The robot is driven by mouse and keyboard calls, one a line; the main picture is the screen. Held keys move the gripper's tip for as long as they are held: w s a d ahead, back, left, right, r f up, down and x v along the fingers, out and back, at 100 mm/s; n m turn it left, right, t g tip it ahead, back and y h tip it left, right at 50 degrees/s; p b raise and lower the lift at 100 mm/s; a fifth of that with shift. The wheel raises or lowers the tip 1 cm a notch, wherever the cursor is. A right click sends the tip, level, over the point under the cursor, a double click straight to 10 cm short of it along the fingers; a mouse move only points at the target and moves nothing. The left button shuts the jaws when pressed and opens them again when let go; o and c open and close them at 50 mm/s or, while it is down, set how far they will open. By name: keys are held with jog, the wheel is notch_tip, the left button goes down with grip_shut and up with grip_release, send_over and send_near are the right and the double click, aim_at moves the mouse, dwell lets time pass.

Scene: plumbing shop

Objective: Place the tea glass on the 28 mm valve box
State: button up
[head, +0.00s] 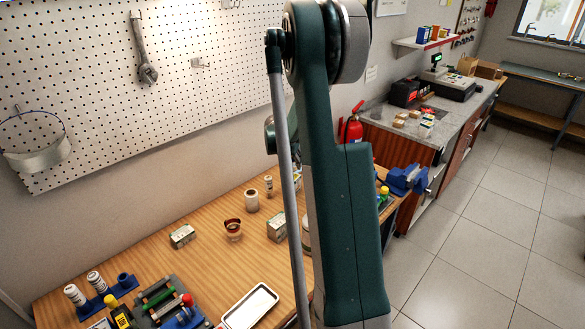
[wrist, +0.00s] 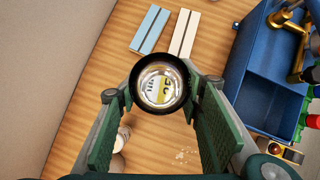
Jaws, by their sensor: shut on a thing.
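My gripper (wrist: 162,90) is shut on a round dark-rimmed thing (wrist: 186,72), held between its two green fingers. The middle of this thing is shiny and shows yellow and dark marks; I cannot tell for sure whether it is the tea glass. The head view does not show my gripper, as my arm blocks much of that view. A small cup-like thing with a red-brown band (head: 233,229) stands on the bench. Two pale boxes with green, a left one (head: 183,236) and a right one (head: 277,228), stand on either side of it. Their print is too small to read.
A blue bin with brass fittings (wrist: 257,82) is at the right of the wrist view. Pale blue (wrist: 150,29) and cream (wrist: 184,34) strips lie beyond the fingers. A white roll (head: 252,200), a white tray (head: 250,307) and a blue vise (head: 403,180) are on the bench.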

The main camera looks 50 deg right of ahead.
aim_at(293, 166)
jog(key=shift+f, duration=1.85)
jog(key=shift+f, duration=0.15)
jog(key=o, duration=0.9)
jog(key=shift+o, duration=0.2)
jog(key=shift+r, duration=0.2)
jog(key=v, duration=1.2)
